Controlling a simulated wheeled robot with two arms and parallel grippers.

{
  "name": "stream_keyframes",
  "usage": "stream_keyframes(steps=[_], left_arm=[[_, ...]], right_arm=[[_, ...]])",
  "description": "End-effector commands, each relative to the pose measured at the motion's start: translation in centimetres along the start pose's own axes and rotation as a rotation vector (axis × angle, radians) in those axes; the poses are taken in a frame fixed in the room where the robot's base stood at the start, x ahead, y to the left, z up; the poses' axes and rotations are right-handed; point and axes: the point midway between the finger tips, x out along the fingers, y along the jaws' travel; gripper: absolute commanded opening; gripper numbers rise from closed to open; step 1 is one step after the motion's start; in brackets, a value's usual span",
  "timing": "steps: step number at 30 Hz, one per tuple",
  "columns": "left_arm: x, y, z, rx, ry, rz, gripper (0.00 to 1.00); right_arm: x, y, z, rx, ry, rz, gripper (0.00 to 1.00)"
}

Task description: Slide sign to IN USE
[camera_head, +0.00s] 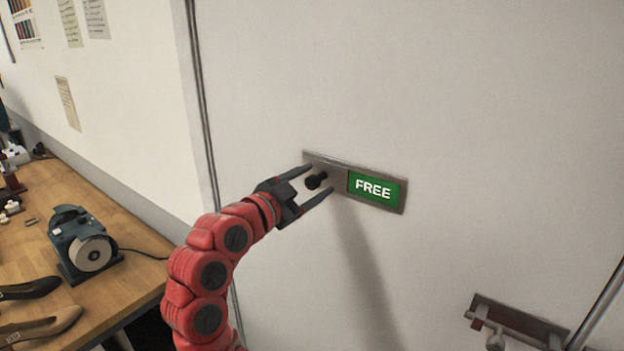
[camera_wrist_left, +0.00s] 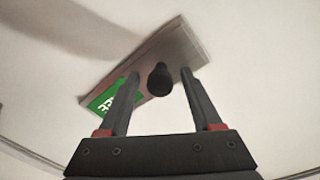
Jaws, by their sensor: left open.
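The sign (camera_head: 356,181) is a metal plate on the white door, with a green panel (camera_head: 377,190) reading FREE at its right side. It also shows in the left wrist view (camera_wrist_left: 185,48). A black knob (camera_head: 316,181) sticks out at the plate's left part. My left gripper (camera_head: 320,178) is open, with one finger above and one below the knob in the head view. In the left wrist view the knob (camera_wrist_left: 160,79) lies between the two fingers, and neither clearly touches it. My right gripper is not in view.
A metal bracket with a bar (camera_head: 517,322) is at the lower right. The door surface around the sign is clear.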

Motion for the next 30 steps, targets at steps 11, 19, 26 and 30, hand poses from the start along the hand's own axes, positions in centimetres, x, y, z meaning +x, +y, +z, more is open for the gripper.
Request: stream_keyframes(steps=[11,19,26,30], left_arm=[[-0.05,-0.01,-0.01,0.000,0.001,0.000,0.21],[-0.05,-0.02,0.00,0.000,0.000,0.000,0.00],[-0.06,-0.02,0.00,0.000,0.000,0.000,0.00],[-0.06,-0.02,0.00,0.000,0.000,0.000,0.00]], right_arm=[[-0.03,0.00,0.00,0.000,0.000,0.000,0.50],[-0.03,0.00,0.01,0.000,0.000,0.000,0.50],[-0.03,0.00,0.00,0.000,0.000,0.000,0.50],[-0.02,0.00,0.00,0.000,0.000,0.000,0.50]])
